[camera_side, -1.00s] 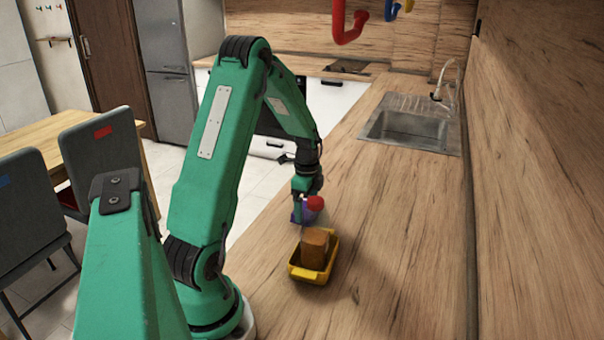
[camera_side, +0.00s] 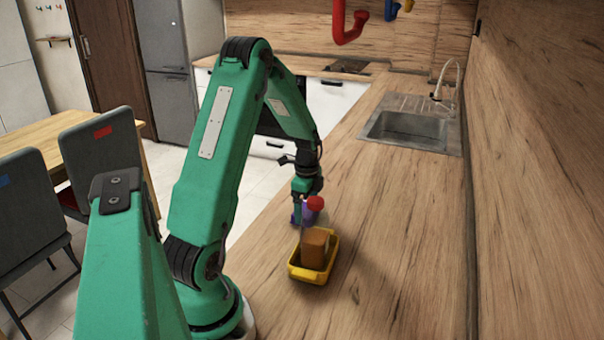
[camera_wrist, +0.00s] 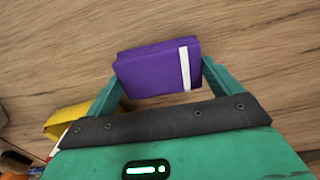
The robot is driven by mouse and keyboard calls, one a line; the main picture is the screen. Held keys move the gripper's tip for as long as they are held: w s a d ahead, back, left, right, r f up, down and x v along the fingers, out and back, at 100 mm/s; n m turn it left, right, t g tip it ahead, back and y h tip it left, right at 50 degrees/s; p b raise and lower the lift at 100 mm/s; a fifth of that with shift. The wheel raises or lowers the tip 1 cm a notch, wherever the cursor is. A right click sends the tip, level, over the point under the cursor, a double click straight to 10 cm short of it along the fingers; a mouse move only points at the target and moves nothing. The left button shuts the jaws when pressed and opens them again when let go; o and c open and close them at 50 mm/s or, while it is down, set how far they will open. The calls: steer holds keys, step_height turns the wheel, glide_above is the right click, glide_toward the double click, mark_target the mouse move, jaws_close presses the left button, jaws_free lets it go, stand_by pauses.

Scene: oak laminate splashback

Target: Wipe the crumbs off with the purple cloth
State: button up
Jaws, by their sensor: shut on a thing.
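The purple cloth (camera_wrist: 150,72) is a folded pad with a white stripe near its right end. My gripper (camera_wrist: 160,82) is shut on it, with one green finger at each end. In the side view, my gripper (camera_side: 304,203) is low over the wooden counter, just behind the yellow tray, and a little of the purple cloth (camera_side: 309,216) shows there. I cannot tell whether the cloth touches the counter. I make out no crumbs in either view.
A yellow tray (camera_side: 303,276) with a brown block (camera_side: 315,248) stands close in front of my gripper. The counter (camera_side: 400,230) is clear to the right, up to the sink (camera_side: 408,130). Coloured hooks (camera_side: 350,28) hang above.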

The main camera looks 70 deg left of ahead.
steer(key=shift+f, duration=0.4)
steer(key=shift+s+a, duration=0.1)
stand_by(0.4)
steer(key=shift+s+a+r, duration=0.1)
steer(key=shift+s+a, duration=0.75)
steer(key=shift+a, duration=0.05)
steer(key=shift+w+d, duration=0.65)
steer(key=shift+w+d, duration=0.1)
steer(key=shift+d, duration=0.05)
steer(key=shift+w+d, duration=0.55)
steer(key=shift+w+d, duration=0.1)
stand_by(0.3)
